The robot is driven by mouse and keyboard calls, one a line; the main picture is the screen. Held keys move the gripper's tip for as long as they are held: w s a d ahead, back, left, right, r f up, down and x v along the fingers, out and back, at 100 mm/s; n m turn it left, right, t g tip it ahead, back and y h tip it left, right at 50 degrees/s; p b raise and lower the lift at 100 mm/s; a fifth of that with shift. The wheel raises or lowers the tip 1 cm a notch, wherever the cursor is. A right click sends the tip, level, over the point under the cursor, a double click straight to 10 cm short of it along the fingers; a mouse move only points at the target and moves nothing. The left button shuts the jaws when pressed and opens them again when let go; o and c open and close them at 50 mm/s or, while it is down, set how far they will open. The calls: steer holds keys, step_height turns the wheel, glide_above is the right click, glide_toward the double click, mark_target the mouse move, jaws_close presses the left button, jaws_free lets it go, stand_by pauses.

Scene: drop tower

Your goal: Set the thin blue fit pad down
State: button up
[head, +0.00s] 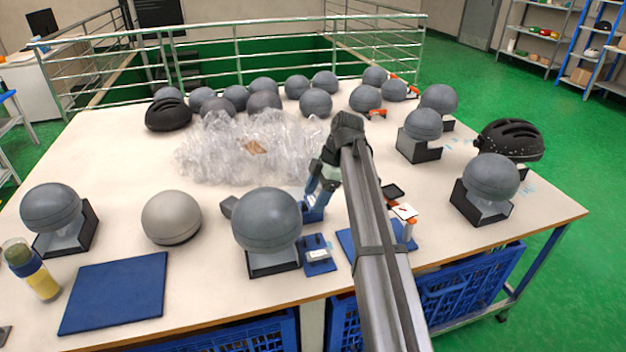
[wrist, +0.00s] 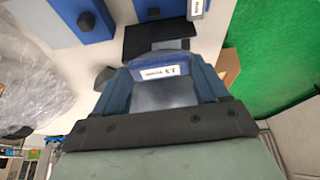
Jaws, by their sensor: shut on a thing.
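My gripper (head: 314,200) points down over the middle of the table, in front of the heap of clear plastic. In the wrist view its two blue fingers (wrist: 163,88) are shut on the thin blue fit pad (wrist: 178,70), a blue piece with a white printed label. In the head view only a little blue shows at the fingertips, beside a grey headform, so the pad is hard to tell apart there. I cannot tell whether the pad touches the table.
A grey headform (head: 266,220) on a dark stand is close at the left front. A small blue block (head: 318,258) and a blue mat (head: 348,240) lie nearby. Clear plastic (head: 235,150) fills the middle. A larger blue mat (head: 115,290) lies at the front left.

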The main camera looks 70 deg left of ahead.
steer(key=shift+s+a+f, duration=0.1)
steer(key=shift+f, duration=2.9)
steer(key=shift+s+a+f, duration=0.1)
steer(key=shift+f, duration=2.85)
steer(key=shift+f, duration=0.55)
steer(key=o, duration=1.1)
steer(key=v, duration=1.3)
steer(key=shift+w+r, duration=0.1)
steer(key=shift+r, duration=0.25)
